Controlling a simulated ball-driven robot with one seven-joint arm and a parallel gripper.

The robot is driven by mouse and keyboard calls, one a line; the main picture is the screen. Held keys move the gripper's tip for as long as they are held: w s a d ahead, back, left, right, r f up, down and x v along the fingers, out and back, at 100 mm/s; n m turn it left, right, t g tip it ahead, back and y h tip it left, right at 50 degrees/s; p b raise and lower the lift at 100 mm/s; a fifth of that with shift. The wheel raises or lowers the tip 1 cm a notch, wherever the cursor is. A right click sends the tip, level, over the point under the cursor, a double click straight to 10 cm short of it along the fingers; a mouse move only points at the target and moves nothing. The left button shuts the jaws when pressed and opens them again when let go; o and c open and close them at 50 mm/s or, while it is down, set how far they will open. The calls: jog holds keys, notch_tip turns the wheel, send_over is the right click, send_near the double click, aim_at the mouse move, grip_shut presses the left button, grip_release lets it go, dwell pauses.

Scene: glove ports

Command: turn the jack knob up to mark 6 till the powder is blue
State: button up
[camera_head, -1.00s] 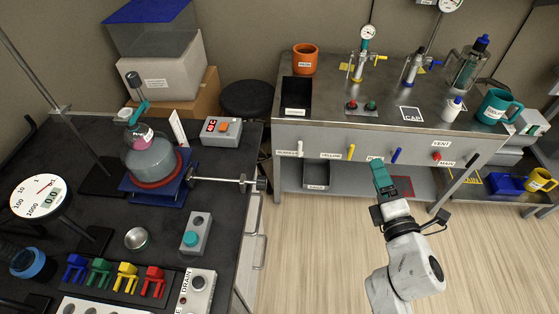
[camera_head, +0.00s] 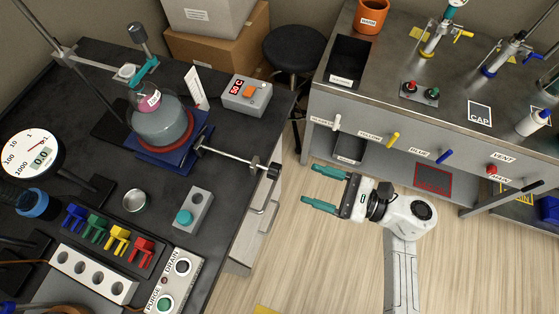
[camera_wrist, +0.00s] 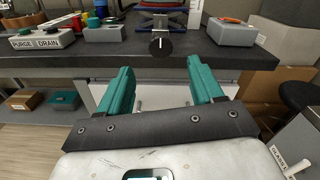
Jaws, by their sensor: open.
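The blue jack (camera_head: 168,158) stands on the left bench, with a red ring and a round glass vessel (camera_head: 162,125) on top. A smaller vessel inside it holds pink powder (camera_head: 149,100). A long metal rod runs right from the jack to the dark jack knob (camera_head: 273,172) at the bench edge. In the wrist view the knob (camera_wrist: 160,46) is ahead, between and beyond my fingers. My gripper (camera_head: 309,187) is open and empty, with teal fingers pointing left toward the bench, right of the knob and apart from it. A white card (camera_head: 195,88) stands behind the jack; its marks are unreadable.
A grey box with a red display (camera_head: 246,95) and a teal-button box (camera_head: 194,212) flank the rod. A black stool (camera_head: 294,55) stands behind. The right-hand bench (camera_head: 420,130) carries valves and levers. Floor between the benches is clear.

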aim_at(280, 172)
jog(key=p+x, duration=0.2)
jog(key=x, duration=0.6)
jog(key=shift+w+a+r, duration=0.1)
jog(key=shift+a, duration=0.1)
jog(key=shift+p+x, duration=0.35)
jog(key=shift+x, duration=0.45)
jog(key=c, duration=1)
